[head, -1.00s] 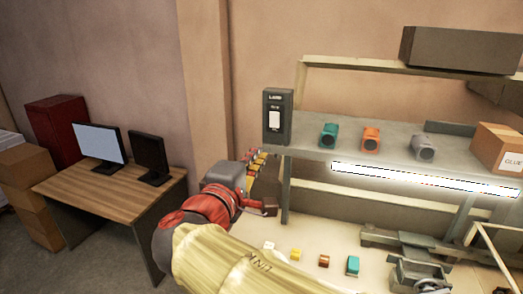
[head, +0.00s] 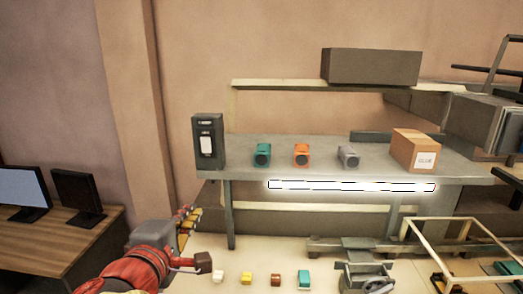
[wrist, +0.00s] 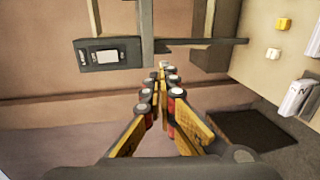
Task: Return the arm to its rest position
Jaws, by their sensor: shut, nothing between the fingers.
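My gripper (head: 188,215) is at the lower left of the head view, at the end of my red and grey arm. It is raised left of the workbench, below and left of the black light-switch-like box (head: 208,142). In the wrist view my gripper (wrist: 162,72) shows its yellow fingers with their tips close together and nothing held between them. The black box also shows in the wrist view (wrist: 105,54).
The grey shelf (head: 330,150) holds a teal object (head: 263,154), an orange one (head: 301,154), a grey one (head: 348,157) and a cardboard box (head: 414,150). Small blocks, one yellow (head: 246,278), lie on the bench below. A wooden desk (head: 60,240) with monitors stands left.

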